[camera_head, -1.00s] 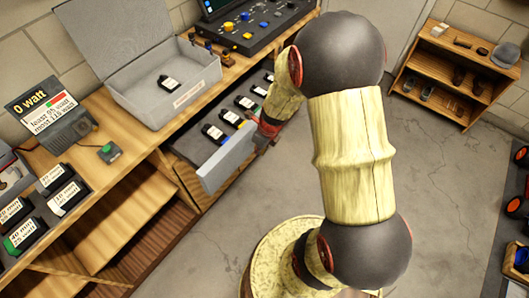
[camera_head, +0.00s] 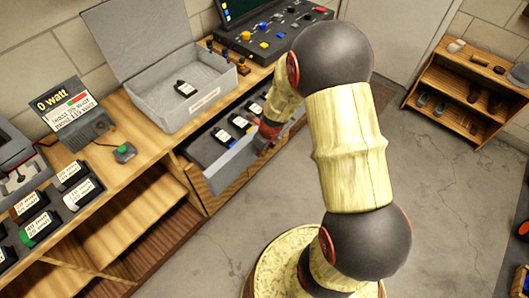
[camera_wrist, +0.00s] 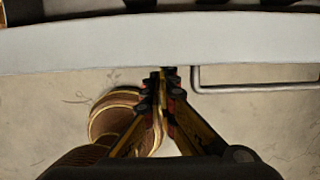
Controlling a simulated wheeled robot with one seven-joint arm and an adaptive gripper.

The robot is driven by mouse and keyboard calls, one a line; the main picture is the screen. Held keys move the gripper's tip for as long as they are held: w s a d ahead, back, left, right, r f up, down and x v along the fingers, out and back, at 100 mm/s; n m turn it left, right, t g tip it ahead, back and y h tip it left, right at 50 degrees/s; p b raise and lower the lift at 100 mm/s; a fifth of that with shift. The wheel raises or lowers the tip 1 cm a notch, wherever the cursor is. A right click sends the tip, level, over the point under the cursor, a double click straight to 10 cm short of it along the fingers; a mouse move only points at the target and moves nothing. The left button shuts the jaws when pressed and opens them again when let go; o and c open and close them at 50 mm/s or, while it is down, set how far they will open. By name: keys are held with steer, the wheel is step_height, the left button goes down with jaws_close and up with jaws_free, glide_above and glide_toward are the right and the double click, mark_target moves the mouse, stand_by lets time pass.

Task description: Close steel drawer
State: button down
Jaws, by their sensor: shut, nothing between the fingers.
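The steel drawer (camera_head: 232,171) is a grey drawer under the workbench, pulled partly out in the head view. Several black labelled blocks (camera_head: 221,136) stand in it. In the wrist view its pale front (camera_wrist: 90,48) crosses the top, and a thin bar handle (camera_wrist: 255,88) sticks out at the right. My gripper (camera_wrist: 167,74) is shut and empty, its fingertips at the outer side of the drawer front, left of the handle. I cannot tell whether they touch it. In the head view my arm hides the drawer's right part and most of my gripper.
On the bench (camera_head: 148,147) stand an open grey case (camera_head: 185,103), a watt display (camera_head: 80,125), a green-button box (camera_head: 124,153) and a control panel (camera_head: 270,35). Open wooden shelves lie below left. A small shelf (camera_head: 465,90) stands at right. The concrete floor (camera_head: 440,180) is mostly clear.

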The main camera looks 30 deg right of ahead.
steer(key=w+a+p, duration=0.1)
steer(key=w+p, duration=0.2)
steer(key=w, duration=0.1)
steer(key=w+a+p, duration=0.1)
steer(key=w+p, duration=0.3)
steer(key=w+a+p, duration=0.2)
steer(key=w+p, duration=0.1)
steer(key=w, duration=0.1)
steer(key=shift+w+r+p, duration=0.2)
steer(key=shift+p, duration=0.2)
steer(key=shift+w+a+f+p, duration=0.15)
steer(key=shift+w+a+p, duration=0.1)
steer(key=shift+w+p, duration=0.45)
steer(key=shift+w, duration=0.1)
